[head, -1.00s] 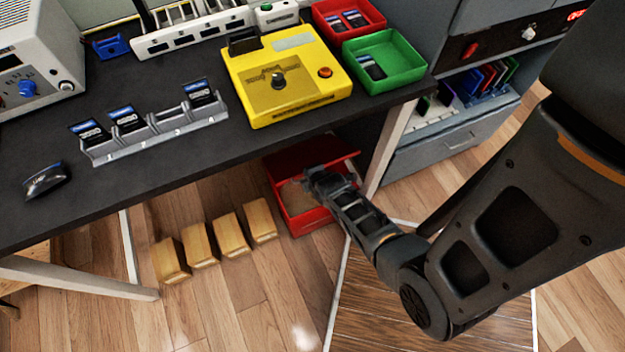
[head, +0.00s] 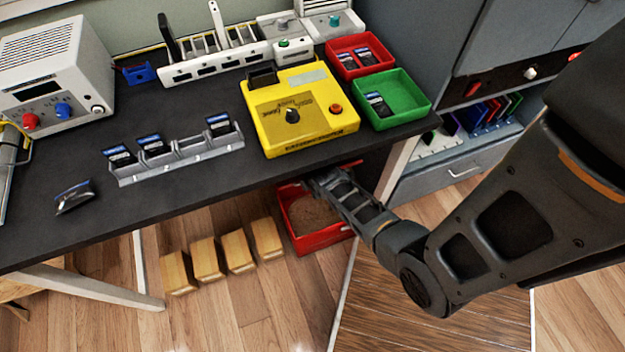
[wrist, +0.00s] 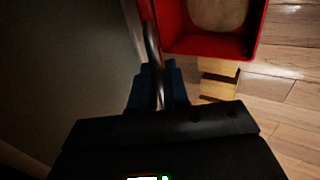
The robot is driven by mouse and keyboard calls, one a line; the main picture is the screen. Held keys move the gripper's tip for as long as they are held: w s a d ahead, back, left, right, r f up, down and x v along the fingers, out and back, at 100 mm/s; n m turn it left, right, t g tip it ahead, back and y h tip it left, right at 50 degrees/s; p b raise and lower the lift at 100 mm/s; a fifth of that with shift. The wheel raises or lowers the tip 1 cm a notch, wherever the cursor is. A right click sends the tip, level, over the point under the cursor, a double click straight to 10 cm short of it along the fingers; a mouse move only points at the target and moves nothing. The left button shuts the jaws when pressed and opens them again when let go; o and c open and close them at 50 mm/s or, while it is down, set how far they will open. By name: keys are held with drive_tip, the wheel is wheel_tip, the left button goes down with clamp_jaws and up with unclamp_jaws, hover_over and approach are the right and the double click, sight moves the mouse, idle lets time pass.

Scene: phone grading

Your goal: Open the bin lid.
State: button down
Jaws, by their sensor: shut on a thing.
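The red bin (head: 322,238) stands on the floor under the table, its top open and a brown inside showing. A strip of its red lid (head: 352,164) shows raised at the back, partly hidden by my arm and the table. In the wrist view my gripper (wrist: 158,90) is shut on a dark curved bar, which looks like the lid handle (wrist: 151,42). The open bin (wrist: 208,44) lies just right of it there. How the bar joins the lid is hard to see.
The dark table top (head: 215,185) overhangs the bin, and a pale table leg (head: 398,168) stands to its right. Several wooden blocks (head: 238,251) stand on the floor left of the bin. Floor in front of the blocks is clear.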

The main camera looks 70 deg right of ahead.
drive_tip(key=shift+w, duration=0.1)
drive_tip(key=c, duration=1.3)
unclamp_jaws()
drive_tip(key=shift+p+v, duration=0.7)
drive_tip(key=shift+v, duration=3.2)
